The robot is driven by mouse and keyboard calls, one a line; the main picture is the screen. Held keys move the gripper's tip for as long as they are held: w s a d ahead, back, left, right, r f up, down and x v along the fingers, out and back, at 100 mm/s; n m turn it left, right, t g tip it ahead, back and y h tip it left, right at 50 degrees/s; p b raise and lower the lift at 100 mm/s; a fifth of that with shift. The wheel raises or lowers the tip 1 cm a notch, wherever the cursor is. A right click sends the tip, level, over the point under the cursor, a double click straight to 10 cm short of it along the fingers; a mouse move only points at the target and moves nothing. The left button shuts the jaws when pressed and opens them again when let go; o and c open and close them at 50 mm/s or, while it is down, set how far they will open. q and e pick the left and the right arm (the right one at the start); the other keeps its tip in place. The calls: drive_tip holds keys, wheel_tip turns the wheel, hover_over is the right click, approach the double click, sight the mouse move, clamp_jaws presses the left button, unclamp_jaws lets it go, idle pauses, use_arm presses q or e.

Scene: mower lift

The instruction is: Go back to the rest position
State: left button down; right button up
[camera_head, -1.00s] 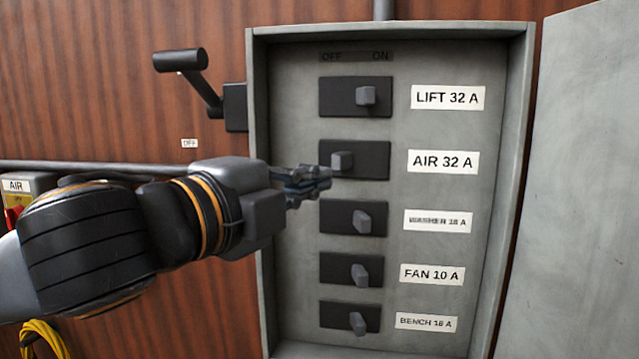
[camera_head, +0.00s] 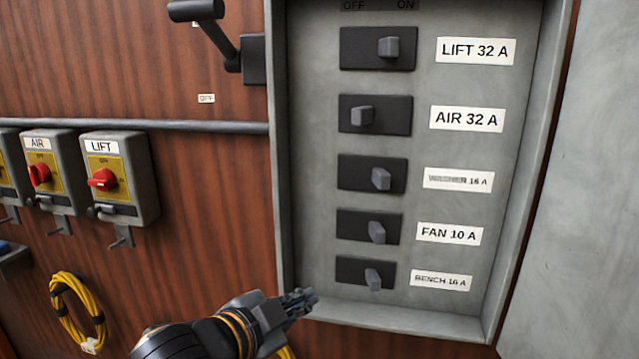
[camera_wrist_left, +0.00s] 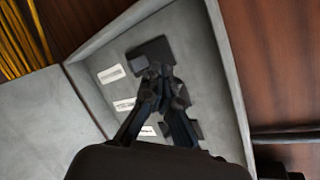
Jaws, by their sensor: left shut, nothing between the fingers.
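My left gripper (camera_head: 302,300) is at the bottom of the head view, in front of the lower edge of the open grey breaker panel (camera_head: 400,318). It is shut and empty, below and left of the BENCH breaker (camera_head: 372,278). In the left wrist view its fingers (camera_wrist_left: 155,85) meet in front of the panel. The AIR 32 A breaker lever (camera_head: 362,116) sits to the left, on the OFF side. The LIFT 32 A lever (camera_head: 389,47) sits to the right, on the ON side. The washer (camera_head: 381,179) and FAN (camera_head: 377,232) levers also sit right. My right gripper is not in view.
The open panel door (camera_head: 570,200) fills the right side. A black lever handle (camera_head: 220,35) juts out left of the panel. Switch boxes labelled AIR (camera_head: 50,165) and LIFT (camera_head: 120,190) hang on the wooden wall, with a coiled yellow cable (camera_head: 75,310) below.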

use_arm(q)
drive_tip(key=s+a+f+n+g+y, duration=0.1)
drive_tip(key=s+a+f+n, duration=0.2)
drive_tip(key=f, duration=0.4)
drive_tip(key=s+a+f+n+g+y, duration=0.1)
drive_tip(key=s+a+f+n+y, duration=0.15)
drive_tip(key=f, duration=0.45)
drive_tip(key=s+a+f+n+g+y, duration=0.1)
drive_tip(key=s+a+f+n, duration=0.25)
drive_tip(key=f, duration=0.35)
drive_tip(key=s+a+f+n+g+y, duration=0.25)
drive_tip(key=s+a+f, duration=0.25)
drive_tip(key=s+f, duration=0.25)
drive_tip(key=s+a+f+n+g+y, duration=0.1)
drive_tip(key=s+a+f+n+g, duration=0.2)
drive_tip(key=s+f, duration=0.45)
wheel_tip(320, 180, down, 23)
drive_tip(key=s+m+g, duration=0.1)
drive_tip(key=s+m, duration=0.1)
drive_tip(key=s+a+f, duration=0.2)
drive_tip(key=s+f, duration=0.6)
drive_tip(key=s+a+f+g, duration=0.1)
drive_tip(key=s+f, duration=0.8)
drive_tip(key=shift+a+f+b, duration=0.3)
drive_tip(key=shift+a, duration=0.1)
drive_tip(key=shift+g, duration=0.25)
